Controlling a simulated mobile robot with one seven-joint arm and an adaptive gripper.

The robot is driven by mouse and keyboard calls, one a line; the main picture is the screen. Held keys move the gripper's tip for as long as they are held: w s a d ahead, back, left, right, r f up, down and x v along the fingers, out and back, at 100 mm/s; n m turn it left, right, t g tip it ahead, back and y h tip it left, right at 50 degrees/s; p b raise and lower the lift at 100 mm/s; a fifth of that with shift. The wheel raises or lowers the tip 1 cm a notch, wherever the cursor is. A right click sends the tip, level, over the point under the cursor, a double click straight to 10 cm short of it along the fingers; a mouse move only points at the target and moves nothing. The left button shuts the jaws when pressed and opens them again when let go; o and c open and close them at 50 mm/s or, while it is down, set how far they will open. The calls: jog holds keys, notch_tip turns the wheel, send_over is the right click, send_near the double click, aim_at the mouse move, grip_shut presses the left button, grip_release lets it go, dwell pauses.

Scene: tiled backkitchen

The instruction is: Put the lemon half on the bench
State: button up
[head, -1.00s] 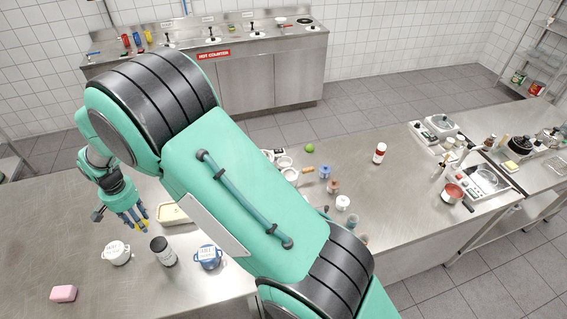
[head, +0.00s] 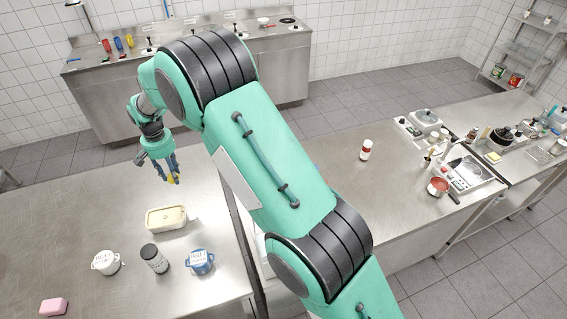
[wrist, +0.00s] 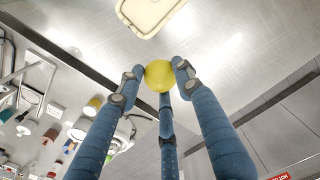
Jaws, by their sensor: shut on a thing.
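My gripper (head: 172,180) is above the far part of the left steel bench (head: 75,206), beyond the cream tub. Its three blue fingers are shut on the yellow lemon half (wrist: 158,76). In the wrist view the lemon's rounded yellow side shows between the fingertips; its cut face is not visible. In the head view only a small yellow patch of the lemon (head: 173,179) shows at the fingertips. It looks held above the bench, though the exact height cannot be told.
On the bench stand a cream tub (head: 166,218), a white pot (head: 106,263), a dark shaker (head: 154,258), a blue-and-white pot (head: 202,261) and a pink block (head: 54,306). The bench's left part is clear. A red-and-white bottle (head: 366,150) stands on the right bench.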

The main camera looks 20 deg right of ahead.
jog(key=shift+m, duration=0.3)
jog(key=w+d, duration=0.2)
jog(key=d, duration=0.2)
jog(key=w+d, duration=0.2)
jog(key=d, duration=0.2)
jog(key=w+d, duration=0.3)
jog(key=d, duration=0.2)
jog(key=w+d+m+p, duration=0.1)
jog(key=w+d, duration=0.2)
jog(key=d, duration=1.5)
jog(key=w+d, duration=0.4)
jog(key=d, duration=1.4)
jog(key=shift+f, duration=2.6)
jog(key=shift+f, duration=0.1)
jog(key=shift+f, duration=3)
jog(key=shift+f, duration=0.1)
jog(key=shift+f, duration=1.8)
